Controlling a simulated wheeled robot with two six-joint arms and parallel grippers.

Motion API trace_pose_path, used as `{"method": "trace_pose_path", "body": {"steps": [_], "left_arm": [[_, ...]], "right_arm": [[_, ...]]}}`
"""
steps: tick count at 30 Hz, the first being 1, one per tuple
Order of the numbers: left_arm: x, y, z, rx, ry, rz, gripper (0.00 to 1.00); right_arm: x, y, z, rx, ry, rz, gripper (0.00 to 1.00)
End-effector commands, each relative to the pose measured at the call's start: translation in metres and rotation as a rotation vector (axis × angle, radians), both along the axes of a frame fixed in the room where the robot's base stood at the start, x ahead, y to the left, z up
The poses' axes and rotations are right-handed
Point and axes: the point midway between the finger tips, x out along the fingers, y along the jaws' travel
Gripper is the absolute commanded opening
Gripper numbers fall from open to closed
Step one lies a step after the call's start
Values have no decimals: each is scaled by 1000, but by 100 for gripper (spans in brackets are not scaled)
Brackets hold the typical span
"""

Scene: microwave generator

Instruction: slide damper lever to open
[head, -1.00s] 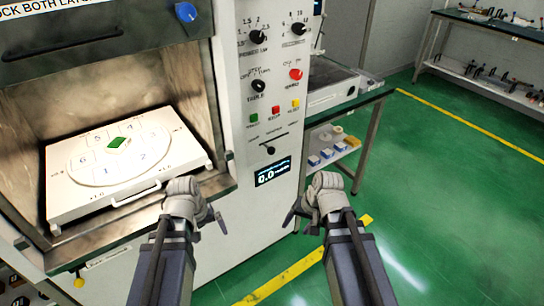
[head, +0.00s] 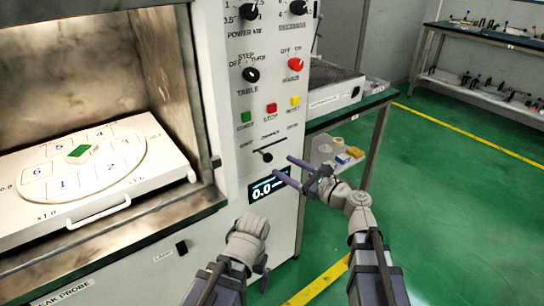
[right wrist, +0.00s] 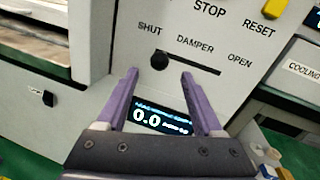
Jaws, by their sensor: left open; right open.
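The damper lever is a small black knob (head: 267,157) on a dark slot in the white front panel. In the right wrist view the lever knob (right wrist: 160,60) is at the slot's left end, under SHUT; OPEN is printed at the right end. My right gripper (head: 285,168) is open, its purple fingers pointing at the panel just right of and below the knob in the head view. In the wrist view the knob shows between and slightly beyond the fingertips (right wrist: 160,74); I see no contact. My left gripper (head: 262,272) is low in front of the cabinet, away from the lever.
A blue-lit display (head: 268,187) reading 0.0 is below the slot. Green, red and yellow buttons (head: 271,109) sit above it. The open chamber with a white tray (head: 170,180) is at left. A green-topped table (head: 345,117) stands to the right of the cabinet.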

Motion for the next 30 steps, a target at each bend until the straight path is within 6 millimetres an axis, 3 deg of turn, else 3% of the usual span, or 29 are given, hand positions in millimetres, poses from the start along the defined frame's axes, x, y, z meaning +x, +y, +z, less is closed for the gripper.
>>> {"method": "trace_pose_path", "body": {"steps": [5,18,30], "left_arm": [[0,0,0,0,0,0,100],[0,0,0,-1,-1,1,100],[0,0,0,-1,-1,1,100]], "right_arm": [[7,7,0,-1,0,3,68],[48,51,0,-3,-1,3,68],[53,58,0,-3,-1,1,68]]}}
